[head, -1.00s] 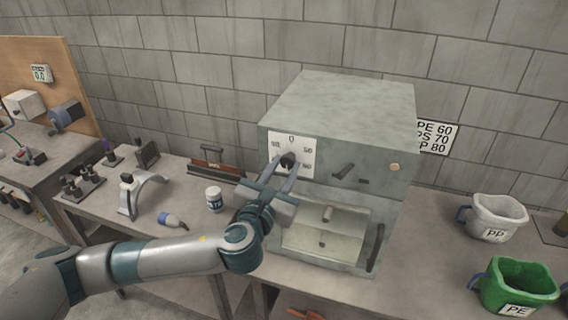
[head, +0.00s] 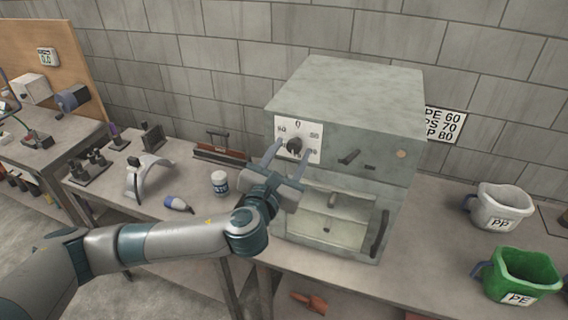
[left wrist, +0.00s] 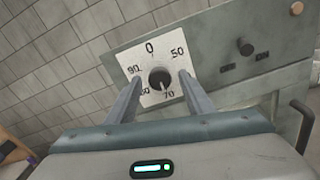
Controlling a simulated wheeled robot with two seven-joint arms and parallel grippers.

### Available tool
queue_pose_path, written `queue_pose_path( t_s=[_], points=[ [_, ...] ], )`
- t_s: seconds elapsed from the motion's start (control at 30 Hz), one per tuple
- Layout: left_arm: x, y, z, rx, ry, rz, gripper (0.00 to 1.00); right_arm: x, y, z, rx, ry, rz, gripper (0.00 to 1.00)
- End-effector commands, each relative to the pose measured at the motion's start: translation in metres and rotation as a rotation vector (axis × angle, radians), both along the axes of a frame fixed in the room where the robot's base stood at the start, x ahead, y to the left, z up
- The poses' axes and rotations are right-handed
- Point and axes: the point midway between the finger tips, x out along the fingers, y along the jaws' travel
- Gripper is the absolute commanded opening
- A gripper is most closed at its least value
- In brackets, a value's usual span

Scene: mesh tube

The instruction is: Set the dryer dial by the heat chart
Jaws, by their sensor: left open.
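The dryer (head: 345,95) is a grey box on the bench with a white dial plate (head: 314,130) and a black dial knob (head: 294,145) on its front. In the left wrist view the plate shows 0, 50, 70 and 90; other figures are partly hidden by the fingers. The pale mark on the knob (left wrist: 160,78) points down, close to 70. My left gripper (head: 293,150) is open, its fingers on either side of the knob; I cannot tell whether they touch it. The heat chart (head: 443,123) reads PE 60, PS 70 and a partly hidden line ending P 80. My right gripper is out of view.
A white PP bin (head: 499,205) and a green PE bin (head: 522,277) stand on the bench at right. A white jar (head: 219,183), a blue-and-white bottle (head: 178,204) and a grey arched stand (head: 150,175) are at left. A door handle (head: 379,235) juts from the dryer's lower front.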

Motion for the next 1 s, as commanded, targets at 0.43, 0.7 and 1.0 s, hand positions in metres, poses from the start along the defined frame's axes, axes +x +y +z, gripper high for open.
queue_pose_path(
  t_s=[0.43,0.7,1.0],
  points=[
    [-0.045,0.014,-0.004,-0.001,0.002,-0.002,0.48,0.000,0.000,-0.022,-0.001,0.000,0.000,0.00],
    [-0.087,0.028,-0.004,-0.001,0.002,-0.002,0.48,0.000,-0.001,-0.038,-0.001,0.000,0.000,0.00],
    [-0.112,0.037,-0.002,0.001,0.002,0.000,0.48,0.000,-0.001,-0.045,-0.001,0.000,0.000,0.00]
  ],
)
